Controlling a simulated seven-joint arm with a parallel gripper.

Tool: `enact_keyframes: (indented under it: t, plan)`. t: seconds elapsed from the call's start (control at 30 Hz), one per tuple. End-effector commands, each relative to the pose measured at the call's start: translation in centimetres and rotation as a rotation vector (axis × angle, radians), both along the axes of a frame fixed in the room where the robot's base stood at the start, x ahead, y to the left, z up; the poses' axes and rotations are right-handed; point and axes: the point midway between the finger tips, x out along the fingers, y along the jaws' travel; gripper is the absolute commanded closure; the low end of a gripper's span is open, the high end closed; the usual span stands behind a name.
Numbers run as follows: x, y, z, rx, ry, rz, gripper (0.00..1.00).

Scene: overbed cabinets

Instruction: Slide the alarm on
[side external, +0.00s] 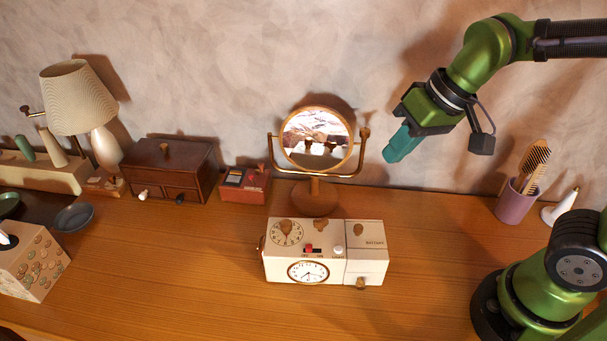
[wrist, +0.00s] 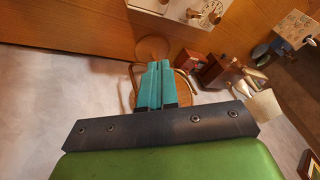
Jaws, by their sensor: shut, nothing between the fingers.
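The alarm clock (side external: 327,252) is a cream box on the wooden table, with a round clock face (side external: 308,272) on its front and a dial (side external: 286,232) on top. A small red slider (side external: 309,249) sits in a dark slot on the top, at the slot's left end. In the wrist view, part of the alarm clock (wrist: 185,10) shows at the top edge, and the slider cannot be made out. My gripper (side external: 391,156) has teal fingers, shut and empty. It is in the air behind and to the right of the clock, well apart from it. The fingertips also show in the wrist view (wrist: 154,66).
A round mirror (side external: 316,139) on a stand is just behind the clock, left of my gripper. A red box (side external: 245,185) and a wooden drawer box (side external: 170,170) stand left. A purple cup (side external: 512,203) with brushes is right. The table (side external: 430,250) right of the clock is clear.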

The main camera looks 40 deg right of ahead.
Motion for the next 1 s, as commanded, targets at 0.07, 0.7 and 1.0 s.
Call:
enact_keyframes:
  t: [0.07, 0.7, 1.0]
  plan:
    - [1.6, 1.7, -0.1, -0.039, 0.053, 0.080, 1.00]
    - [10.4, 16.2, -4.7, -0.450, 0.414, 0.713, 1.00]
    - [10.7, 22.6, -7.1, -0.586, 0.552, 0.915, 1.00]
